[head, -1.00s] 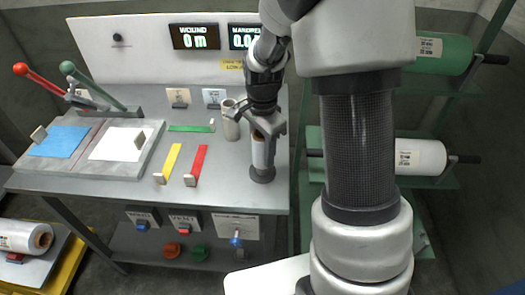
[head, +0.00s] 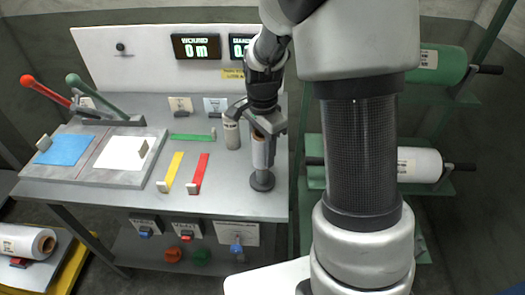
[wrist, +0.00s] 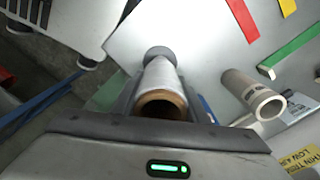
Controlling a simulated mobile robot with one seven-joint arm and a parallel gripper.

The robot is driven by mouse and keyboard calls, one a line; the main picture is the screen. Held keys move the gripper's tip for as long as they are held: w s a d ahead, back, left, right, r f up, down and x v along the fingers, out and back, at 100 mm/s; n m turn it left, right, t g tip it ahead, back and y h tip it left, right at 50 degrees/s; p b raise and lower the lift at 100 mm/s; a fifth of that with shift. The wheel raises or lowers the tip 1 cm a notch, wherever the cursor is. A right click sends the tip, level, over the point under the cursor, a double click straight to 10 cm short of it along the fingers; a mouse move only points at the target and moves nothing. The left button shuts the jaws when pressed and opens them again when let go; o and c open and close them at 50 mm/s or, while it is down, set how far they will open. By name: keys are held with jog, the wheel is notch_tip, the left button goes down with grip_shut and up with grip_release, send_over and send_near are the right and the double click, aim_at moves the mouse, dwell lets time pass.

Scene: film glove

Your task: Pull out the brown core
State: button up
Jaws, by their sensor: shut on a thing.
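A small film-wrapped roll (head: 262,154) stands upright over a dark round stand (head: 262,182) at the right front of the bench. My gripper (head: 266,130) is shut around its upper part. In the wrist view the brown core (wrist: 162,104) shows as an open ring at the near end of the white film (wrist: 160,74). The grey disc of the stand (wrist: 158,52) shows beyond it. In the head view the film ends above the disc and a short dark stem shows between. My fingers partly hide the roll.
A pale hollow tube (head: 231,133) stands just left of my gripper. Red (head: 198,172), yellow (head: 171,170) and green (head: 192,136) strips lie on the bench. Two levers (head: 105,98) stand at the back left. Large rolls (head: 418,165) hang on a rack at right.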

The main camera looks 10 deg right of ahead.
aim_at(262, 136)
jog(key=shift+r+p, duration=1.95)
jog(key=shift+r, duration=0.8)
notch_tip(262, 136, up, 3)
jog(key=shift+p, duration=1.15)
